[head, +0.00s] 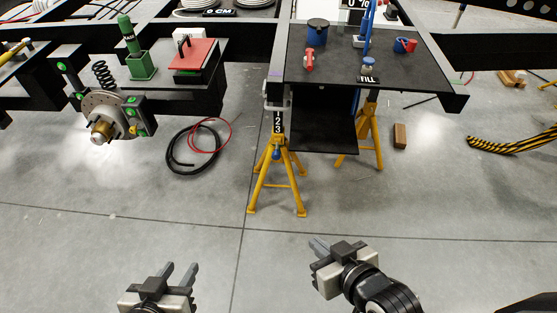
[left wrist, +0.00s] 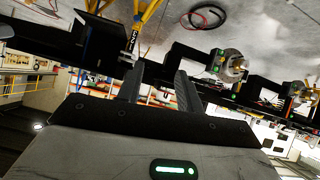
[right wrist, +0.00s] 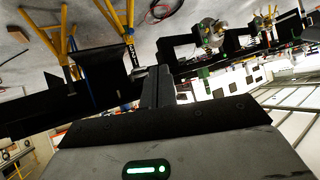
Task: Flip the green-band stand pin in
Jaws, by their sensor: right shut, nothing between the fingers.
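A yellow stand (head: 277,181) stands on the floor under the chassis, below a "123" label, with a small blue part (head: 276,154) near its top. A second yellow stand (head: 371,135) stands behind it to the right. I cannot make out a green band or a pin on either stand. My left gripper (head: 181,266) is open and empty, low in the head view, in front of the stands and to their left. My right gripper (head: 318,243) is shut and empty, in front of the nearer stand and to its right. Both grippers are apart from everything.
A black chassis shelf (head: 365,65) above the stands holds a blue pot, a red-handled part and other items. A wheel hub (head: 102,118) with a coil spring is at left. Cables (head: 195,147) and a wooden block (head: 400,136) lie on the floor. The near floor is clear.

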